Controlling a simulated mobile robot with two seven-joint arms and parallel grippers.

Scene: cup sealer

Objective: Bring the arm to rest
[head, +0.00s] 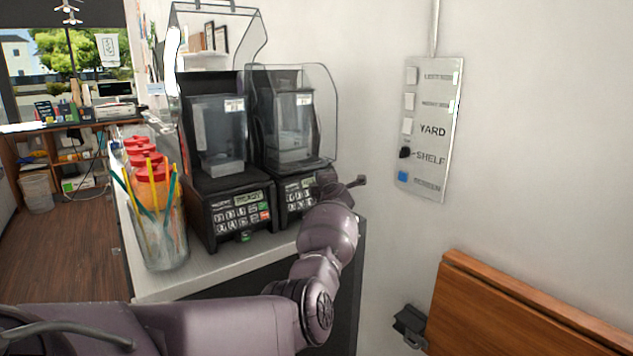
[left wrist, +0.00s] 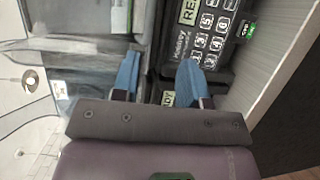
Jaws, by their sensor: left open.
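My left arm comes in from the lower left in the head view, and my left gripper (head: 343,183) is in front of the right cup sealer (head: 296,130), close to its keypad. In the left wrist view, the two blue fingers of my left gripper (left wrist: 158,76) are apart with nothing held between them. A black keypad panel (left wrist: 208,42) with a lit green display lies beyond the fingers. The gripper partly hides the right sealer's keypad in the head view. I cannot tell whether the fingers touch the machine. My right gripper is not in view.
The left cup sealer (head: 222,140) stands beside the right one on the counter (head: 152,287). A glass jar of straws (head: 163,240) and red-lidded bottles (head: 140,150) stand at left. A wall switch panel (head: 431,130) and a wooden board (head: 520,310) are at right.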

